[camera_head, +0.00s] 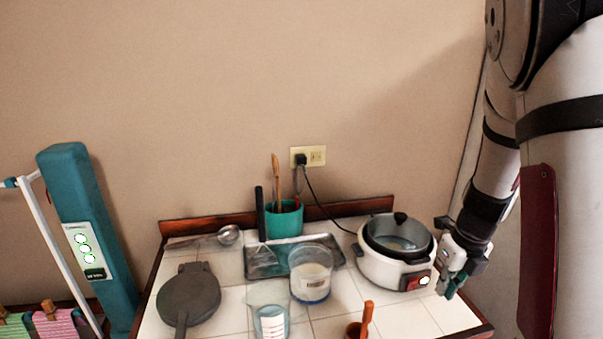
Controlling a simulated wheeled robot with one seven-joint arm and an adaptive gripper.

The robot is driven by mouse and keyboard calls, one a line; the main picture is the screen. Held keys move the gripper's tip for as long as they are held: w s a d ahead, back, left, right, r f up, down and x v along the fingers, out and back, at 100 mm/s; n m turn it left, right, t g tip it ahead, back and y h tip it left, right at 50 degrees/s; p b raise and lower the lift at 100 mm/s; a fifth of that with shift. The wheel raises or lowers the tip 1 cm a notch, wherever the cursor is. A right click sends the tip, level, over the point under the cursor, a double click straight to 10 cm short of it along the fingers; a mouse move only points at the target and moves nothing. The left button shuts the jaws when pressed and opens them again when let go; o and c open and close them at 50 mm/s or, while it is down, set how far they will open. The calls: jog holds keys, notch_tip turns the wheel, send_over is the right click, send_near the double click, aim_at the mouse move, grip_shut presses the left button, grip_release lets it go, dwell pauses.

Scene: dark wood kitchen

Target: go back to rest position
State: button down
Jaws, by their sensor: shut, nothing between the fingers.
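My gripper (446,290) is at the right, just right of the white rice cooker (380,272) on the tiled counter. Its fingers point down and are shut with nothing between them. It overlaps the cooker's right edge in the picture; I cannot tell whether it touches. My arm comes down from the upper right. The cooker has a dark-knobbed glass lid (398,240) on it and a red switch panel with a bright light at its front right.
A teal utensil cup (285,222), a tray (328,246), clear containers (311,284) and a round dark pan (188,300) stand on the counter (226,302). A black cord runs to the outlet (316,156).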

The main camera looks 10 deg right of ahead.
jog(key=s+a+r+n+t+y, duration=0.2)
jog(key=s+a+r+n, duration=0.2)
jog(key=a+r+n, duration=1.05)
jog(key=s+a+r+n+t+h, duration=0.1)
jog(key=s+n, duration=0.4)
jog(key=n, duration=0.5)
jog(key=s+a+r+n+t+h, duration=0.1)
jog(key=s+a+r+n, duration=0.2)
jog(key=n, duration=0.8)
jog(key=s+r, duration=0.2)
jog(key=s, duration=0.1)
jog(key=shift+a, duration=0.3)
jog(key=shift+r, duration=0.1)
